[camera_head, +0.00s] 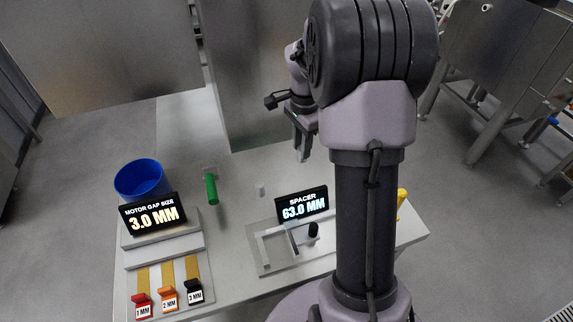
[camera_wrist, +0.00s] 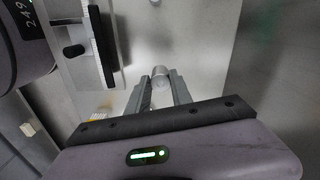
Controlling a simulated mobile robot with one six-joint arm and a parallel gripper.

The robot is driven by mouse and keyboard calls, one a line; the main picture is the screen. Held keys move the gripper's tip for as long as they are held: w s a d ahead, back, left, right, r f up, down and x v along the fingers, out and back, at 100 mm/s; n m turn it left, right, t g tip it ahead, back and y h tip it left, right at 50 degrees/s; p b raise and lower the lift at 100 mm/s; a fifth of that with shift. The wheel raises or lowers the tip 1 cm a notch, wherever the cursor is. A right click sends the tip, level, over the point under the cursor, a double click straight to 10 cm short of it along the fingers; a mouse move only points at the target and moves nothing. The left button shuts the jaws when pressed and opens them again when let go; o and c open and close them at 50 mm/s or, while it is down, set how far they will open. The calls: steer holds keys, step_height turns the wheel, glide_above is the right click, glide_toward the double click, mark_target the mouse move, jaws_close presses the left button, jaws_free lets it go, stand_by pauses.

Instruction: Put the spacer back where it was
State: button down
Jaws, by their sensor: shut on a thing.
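My gripper (camera_head: 302,152) is raised above the back part of the table, behind the spacer display (camera_head: 302,205). In the wrist view my gripper (camera_wrist: 160,85) is shut on a short grey cylinder, which I take to be the spacer (camera_wrist: 160,71), between its fingertips. The display reads "SPACER 63.0 MM" and also shows edge-on in the wrist view (camera_wrist: 101,45). A small pale cylinder (camera_head: 260,190) stands on the table left of the display. In front of the display are a grey measuring frame (camera_head: 263,254) and a black knob (camera_head: 313,229).
A blue bin (camera_head: 139,180) stands at the back left by a "MOTOR GAP SIZE 3.0 MM" display (camera_head: 153,218). A green cylinder (camera_head: 211,189) lies near it. Red (camera_head: 142,299), orange (camera_head: 167,292) and black (camera_head: 193,285) tabs sit at front left. My arm hides the table's right part.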

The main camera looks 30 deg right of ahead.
steer(key=f+b, duration=0.1)
steer(key=f, duration=0.2)
steer(key=f+b, duration=0.1)
steer(key=f, duration=0.2)
steer(key=f+b, duration=0.2)
steer(key=f, duration=0.1)
steer(key=shift+s+f, duration=0.35)
steer(key=shift+f, duration=0.05)
steer(key=shift+f, duration=0.15)
steer(key=c, duration=1.1)
jaws_free()
steer(key=shift+c, duration=0.2)
